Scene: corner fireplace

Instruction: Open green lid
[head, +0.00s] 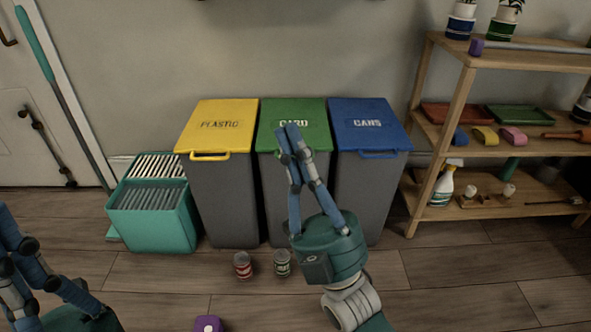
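The green lid (310,112) is down on the middle grey bin (264,200) and is marked CARD. My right gripper (290,132) comes up from below, and its fingers overlap the lid's front part in the picture. Its fingertips lie close together and look shut, with nothing seen between them. The fingers hide part of the lid's front edge and any handle there; I cannot tell whether they touch it. My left gripper (22,262) is at the lower left, partly cut off by the picture edge, well away from the bins.
The yellow-lidded PLASTIC bin (222,195) and blue-lidded CANS bin (372,170) stand close on either side. Two cans, red (242,265) and green (282,262), stand on the floor in front. A teal crate (152,220) is left; a wooden shelf (440,130) is right.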

